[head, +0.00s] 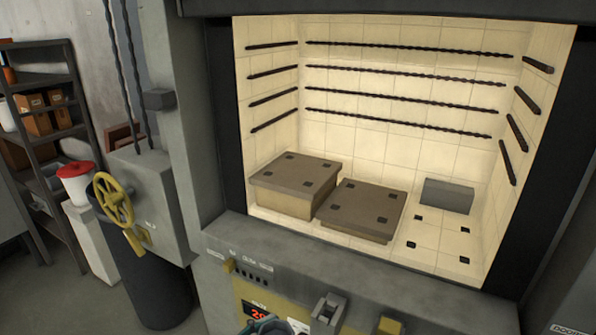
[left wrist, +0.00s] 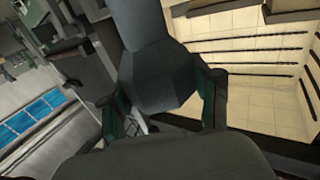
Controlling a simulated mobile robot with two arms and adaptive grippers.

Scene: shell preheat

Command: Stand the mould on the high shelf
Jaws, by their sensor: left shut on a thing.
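The mould (left wrist: 155,50), a dark grey faceted piece with a narrower neck, is between the two dark green fingers of my left gripper (left wrist: 160,90) in the left wrist view. The gripper is shut on it. The high shelf (head: 297,171) is the taller brown-topped slab at the left of the open kiln's floor, with small dark squares on its bare top. In the head view, only a small dark piece (head: 265,325) shows at the bottom edge; I cannot tell what it is. The right gripper is not in view.
A lower brown slab (head: 362,205) stands right of the high shelf. A grey block (head: 447,195) stands at the kiln's back right. Dark twisted rods (head: 400,85) line the walls. The kiln's front sill (head: 330,270) and control panel are nearest. A yellow handwheel (head: 113,200) is left.

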